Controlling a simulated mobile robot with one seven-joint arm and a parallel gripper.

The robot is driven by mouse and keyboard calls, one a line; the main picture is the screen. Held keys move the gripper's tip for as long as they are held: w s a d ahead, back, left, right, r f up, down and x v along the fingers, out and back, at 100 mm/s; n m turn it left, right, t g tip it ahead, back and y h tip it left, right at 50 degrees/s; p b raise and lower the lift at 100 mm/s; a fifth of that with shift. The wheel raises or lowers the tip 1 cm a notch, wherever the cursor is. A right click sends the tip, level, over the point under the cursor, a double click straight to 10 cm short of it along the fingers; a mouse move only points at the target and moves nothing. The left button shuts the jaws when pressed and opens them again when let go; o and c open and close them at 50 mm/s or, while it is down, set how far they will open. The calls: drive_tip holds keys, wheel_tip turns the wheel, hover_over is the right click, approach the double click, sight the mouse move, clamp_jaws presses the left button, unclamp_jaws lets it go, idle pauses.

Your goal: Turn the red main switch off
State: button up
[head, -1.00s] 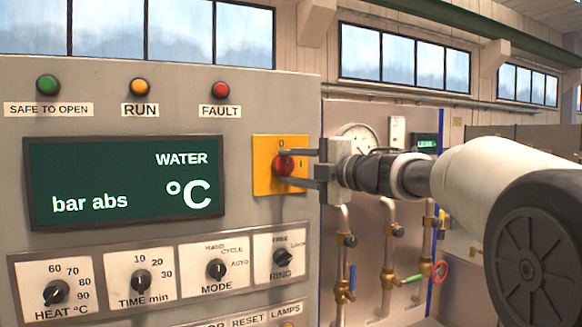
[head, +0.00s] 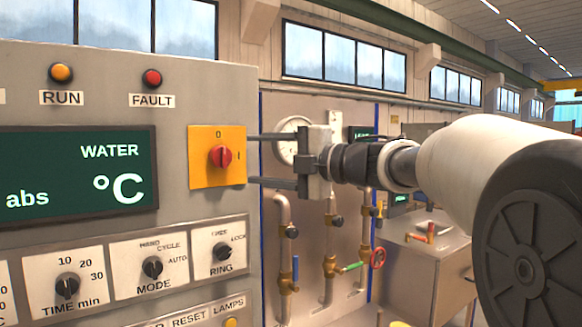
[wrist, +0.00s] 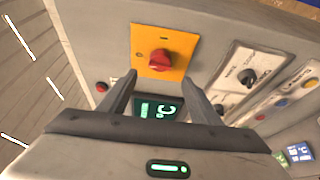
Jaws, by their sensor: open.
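The red main switch (head: 221,156) is a rotary knob on a yellow plate (head: 202,173), marked 0 at the top and I at the right. Its grip bar looks about vertical, in line with the 0. It also shows in the wrist view (wrist: 160,61), beyond the fingertips. My gripper (head: 250,159) is open and empty, to the right of the plate. Its two fingers are one above the other in the head view and point toward the panel. The fingers are apart from the knob. In the wrist view the gap between the fingers (wrist: 158,80) is empty.
Left of the switch is a green display (head: 80,175), with lamps above. Below are the MODE knob (head: 152,268) and the RING knob (head: 221,252). Behind my gripper stand pipes with valves (head: 295,275) and a gauge (head: 288,152).

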drive_tip(key=v, duration=0.8)
drive_tip(key=shift+b, duration=0.4)
